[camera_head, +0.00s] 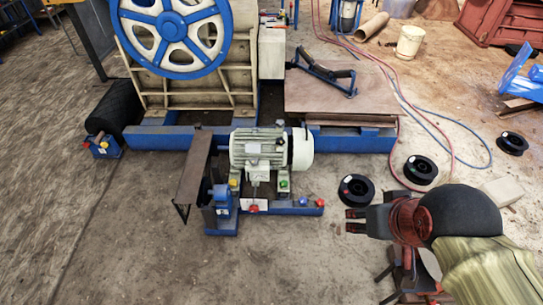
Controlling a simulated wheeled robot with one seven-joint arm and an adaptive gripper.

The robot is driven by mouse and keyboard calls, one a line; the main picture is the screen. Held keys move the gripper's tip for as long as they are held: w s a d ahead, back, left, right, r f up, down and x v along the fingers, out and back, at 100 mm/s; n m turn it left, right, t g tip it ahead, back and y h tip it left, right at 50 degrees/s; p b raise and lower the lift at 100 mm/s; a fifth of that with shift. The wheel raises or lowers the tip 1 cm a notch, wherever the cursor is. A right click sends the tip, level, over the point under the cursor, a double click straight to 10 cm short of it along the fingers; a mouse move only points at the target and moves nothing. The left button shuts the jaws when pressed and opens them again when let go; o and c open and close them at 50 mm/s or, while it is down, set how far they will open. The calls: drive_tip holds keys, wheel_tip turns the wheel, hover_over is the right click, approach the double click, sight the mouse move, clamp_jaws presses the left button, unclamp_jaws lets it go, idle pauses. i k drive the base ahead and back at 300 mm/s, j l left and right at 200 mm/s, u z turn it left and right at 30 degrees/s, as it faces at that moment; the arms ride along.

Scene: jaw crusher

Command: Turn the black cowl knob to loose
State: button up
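The grey electric motor (262,150) stands on a blue base frame, with its pale end cowl (302,148) at the right. No black knob on the cowl can be made out clearly; a small dark part (281,123) shows near the motor's top right. Coloured knobs sit low on the frame, among them a green one (284,184), a blue one (303,201) and a red one (253,208). My gripper (349,220) is to the right of the motor frame and apart from it. Its two fingertips point left and look parted, with nothing seen between them.
The jaw crusher with a blue flywheel (172,35) stands behind the motor. A rusty plate (335,95) lies behind right. Black spools (356,189) and hoses (440,130) lie on the floor at the right. A brown guard (195,165) stands left of the motor. Floor in front is clear.

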sight(280, 141)
drive_tip(key=i+u, duration=0.2)
drive_tip(key=u, duration=0.45)
drive_tip(key=i+l+u, duration=0.3)
drive_tip(key=i, duration=0.35)
drive_tip(key=i+l+u, duration=0.3)
drive_tip(key=i+l, duration=0.65)
